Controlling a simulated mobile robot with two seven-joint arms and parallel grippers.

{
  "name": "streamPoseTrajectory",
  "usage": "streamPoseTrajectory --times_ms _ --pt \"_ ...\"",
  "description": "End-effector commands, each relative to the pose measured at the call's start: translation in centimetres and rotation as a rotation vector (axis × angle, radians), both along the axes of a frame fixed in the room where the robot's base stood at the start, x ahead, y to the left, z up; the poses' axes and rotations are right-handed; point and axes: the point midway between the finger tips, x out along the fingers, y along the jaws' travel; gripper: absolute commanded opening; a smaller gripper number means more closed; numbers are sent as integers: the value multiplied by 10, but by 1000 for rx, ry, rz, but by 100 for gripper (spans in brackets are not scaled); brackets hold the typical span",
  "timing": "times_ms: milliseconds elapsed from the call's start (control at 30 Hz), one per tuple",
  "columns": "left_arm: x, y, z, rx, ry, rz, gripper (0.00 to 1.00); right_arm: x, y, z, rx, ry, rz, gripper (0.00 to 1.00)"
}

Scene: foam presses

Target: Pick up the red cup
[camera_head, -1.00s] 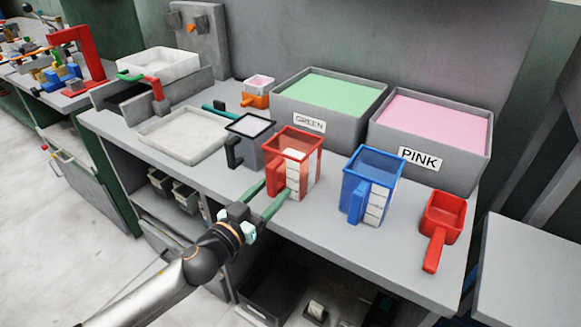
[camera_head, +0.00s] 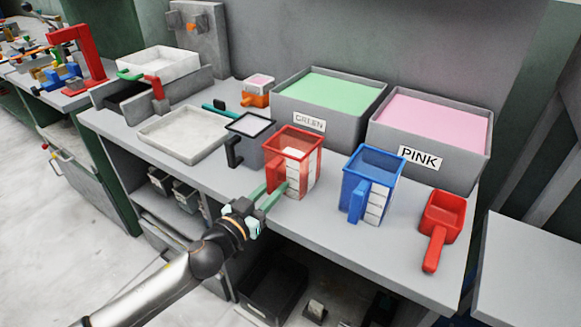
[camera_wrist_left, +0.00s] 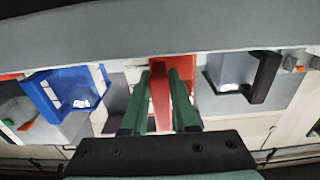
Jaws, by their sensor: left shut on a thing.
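The red cup (camera_head: 300,140), a square measure with a white scale strip, stands upright near the front edge of the grey bench (camera_head: 330,215). My left gripper (camera_head: 275,188) reaches in from the front left and is shut on the cup's handle. In the left wrist view, the two green fingers (camera_wrist_left: 160,78) lie on either side of the red handle (camera_wrist_left: 160,100). The cup appears to rest on the bench. My right gripper is not in view.
A grey cup (camera_head: 250,142) stands close on the left, and a blue cup (camera_head: 372,172) on the right. A red scoop (camera_head: 440,220) lies farther right. Bins of green foam (camera_head: 325,100) and pink foam (camera_head: 435,125) stand behind. A shallow tray (camera_head: 180,135) is at left.

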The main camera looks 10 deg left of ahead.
Motion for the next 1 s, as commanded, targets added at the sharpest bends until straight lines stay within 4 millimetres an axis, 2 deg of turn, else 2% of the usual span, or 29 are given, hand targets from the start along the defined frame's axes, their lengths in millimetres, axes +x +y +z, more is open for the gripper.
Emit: streamPoseTrajectory --times_ms 567,733,833,867,1000 --pt "0 0 4 -1 -2 0 0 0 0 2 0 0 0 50" --pt "0 0 21 -1 -5 0 0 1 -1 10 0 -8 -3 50" --pt "0 0 40 1 -6 -1 0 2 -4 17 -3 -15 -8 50" --pt "-6 -1 42 -1 -3 -2 0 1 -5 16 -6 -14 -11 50" --pt "-31 -5 71 -2 -2 -4 0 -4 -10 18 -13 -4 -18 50"
